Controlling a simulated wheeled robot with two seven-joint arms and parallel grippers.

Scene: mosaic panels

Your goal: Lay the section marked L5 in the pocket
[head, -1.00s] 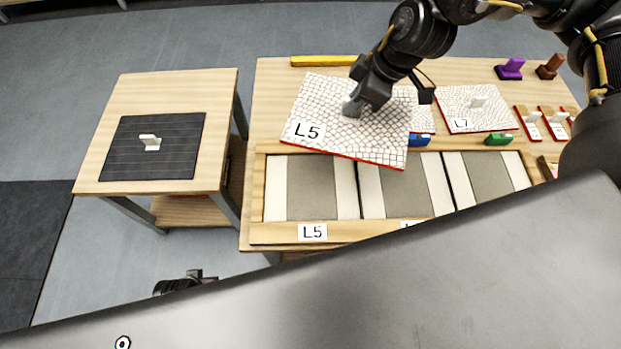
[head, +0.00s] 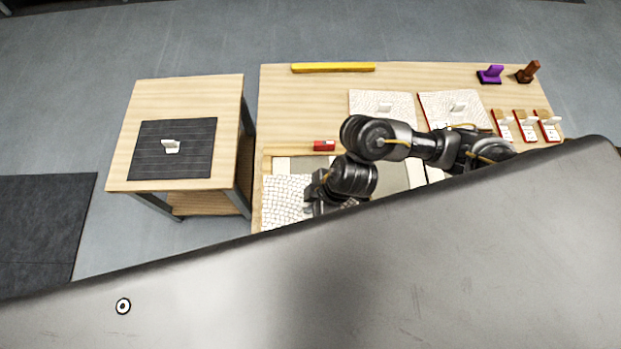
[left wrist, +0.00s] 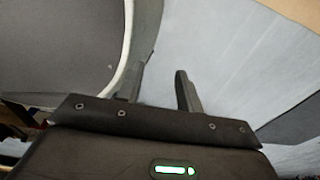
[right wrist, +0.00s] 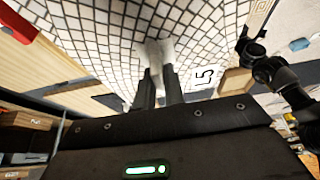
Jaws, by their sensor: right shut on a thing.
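The L5 section, a white mosaic panel (head: 284,203), lies over the front of the leftmost pocket, whose grey and cream floor (head: 298,167) shows behind it. My right gripper (head: 318,205) is shut on the panel's pale upright handle (right wrist: 154,52). The panel's L5 label (right wrist: 204,77) shows in the right wrist view. I cannot tell whether the panel touches the pocket floor or hangs above it. Its front edge and the pocket's label are hidden behind my grey body in the head view. My left gripper (left wrist: 160,82) is open and empty, over bare floor.
A red block (head: 323,145) stands behind the pocket. Two other mosaic panels (head: 368,100) (head: 445,102) lie at the back. A yellow bar (head: 333,68), purple stamp (head: 491,75) and brown stamp (head: 528,72) are farther back.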

